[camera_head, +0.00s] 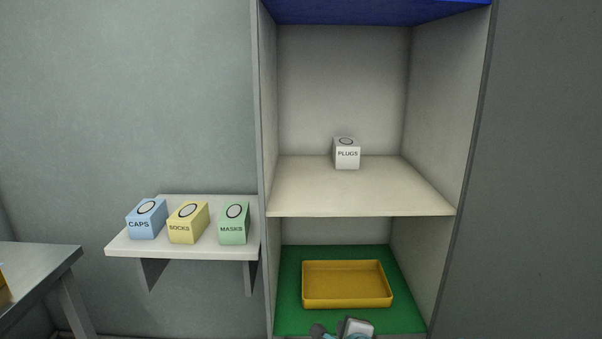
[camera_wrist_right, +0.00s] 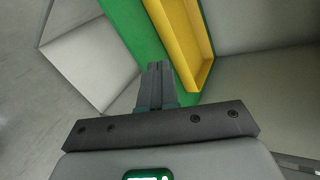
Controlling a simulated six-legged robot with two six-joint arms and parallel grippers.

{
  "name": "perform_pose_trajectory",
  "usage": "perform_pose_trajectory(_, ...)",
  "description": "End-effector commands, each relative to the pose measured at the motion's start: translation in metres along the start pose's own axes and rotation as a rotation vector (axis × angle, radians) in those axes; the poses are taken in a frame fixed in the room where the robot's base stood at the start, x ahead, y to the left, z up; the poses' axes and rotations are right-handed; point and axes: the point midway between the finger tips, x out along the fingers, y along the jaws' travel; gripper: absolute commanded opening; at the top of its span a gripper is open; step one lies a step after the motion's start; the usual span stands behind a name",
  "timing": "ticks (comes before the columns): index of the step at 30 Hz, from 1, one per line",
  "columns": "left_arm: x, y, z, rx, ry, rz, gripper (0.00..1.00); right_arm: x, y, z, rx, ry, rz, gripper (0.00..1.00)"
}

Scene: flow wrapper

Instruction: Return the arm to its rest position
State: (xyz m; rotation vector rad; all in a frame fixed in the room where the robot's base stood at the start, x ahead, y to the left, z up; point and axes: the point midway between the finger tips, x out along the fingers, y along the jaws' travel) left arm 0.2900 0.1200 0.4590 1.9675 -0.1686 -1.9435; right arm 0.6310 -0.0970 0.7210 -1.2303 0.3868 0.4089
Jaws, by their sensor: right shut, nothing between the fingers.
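My right gripper (camera_head: 320,331) shows only in part at the bottom edge of the head view, in front of the cabinet's lower compartment. In the right wrist view its two fingers (camera_wrist_right: 158,67) are together, with nothing between them. The yellow tray (camera_head: 347,304) lies on the green mat (camera_head: 290,322) in the lower compartment. In the right wrist view the tray (camera_wrist_right: 203,75) is just to the right of the fingertips, with the green mat (camera_wrist_right: 132,37) behind them. My left gripper is not in view.
A white PLUGS box (camera_head: 347,160) stands on the cabinet's middle shelf (camera_head: 355,195). CAPS (camera_head: 141,225), SOCKS (camera_head: 181,230) and MASKS (camera_head: 231,229) boxes stand on a wall shelf (camera_head: 180,245) to the left. A grey table (camera_head: 35,262) is at far left. The tray looks empty.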

Motion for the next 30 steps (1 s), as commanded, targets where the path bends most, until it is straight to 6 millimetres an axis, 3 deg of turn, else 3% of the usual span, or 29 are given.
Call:
perform_pose_trajectory(1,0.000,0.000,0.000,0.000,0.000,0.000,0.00,0.003,0.042,-0.020,-0.133,0.008,0.091,0.00)
perform_pose_trajectory(3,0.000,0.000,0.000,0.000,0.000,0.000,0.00,0.000,0.097,-0.044,-0.335,-0.011,0.213,0.00)
perform_pose_trajectory(5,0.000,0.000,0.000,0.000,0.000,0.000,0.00,-0.009,0.144,-0.062,-0.501,-0.051,0.319,0.00)
perform_pose_trajectory(6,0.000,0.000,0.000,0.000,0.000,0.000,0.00,-0.017,0.173,-0.073,-0.603,-0.088,0.387,0.00)
perform_pose_trajectory(9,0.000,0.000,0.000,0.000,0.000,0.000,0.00,-0.045,0.238,-0.094,-0.825,-0.208,0.533,0.00)
perform_pose_trajectory(12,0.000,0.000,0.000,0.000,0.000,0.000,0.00,-0.076,0.288,-0.107,-0.991,-0.346,0.639,0.00)
perform_pose_trajectory(18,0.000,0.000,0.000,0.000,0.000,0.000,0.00,-0.141,0.359,-0.119,-1.220,-0.641,0.762,0.00)
perform_pose_trajectory(21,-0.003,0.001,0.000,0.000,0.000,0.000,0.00,-0.176,0.382,-0.119,-1.302,-0.796,0.789,0.00)
perform_pose_trajectory(22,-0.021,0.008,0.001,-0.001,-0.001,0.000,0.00,-0.181,0.362,-0.113,-1.304,-0.780,0.780,0.00)
perform_pose_trajectory(30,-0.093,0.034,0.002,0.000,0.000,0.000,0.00,-0.216,0.298,-0.091,-1.301,-0.772,0.779,0.00)
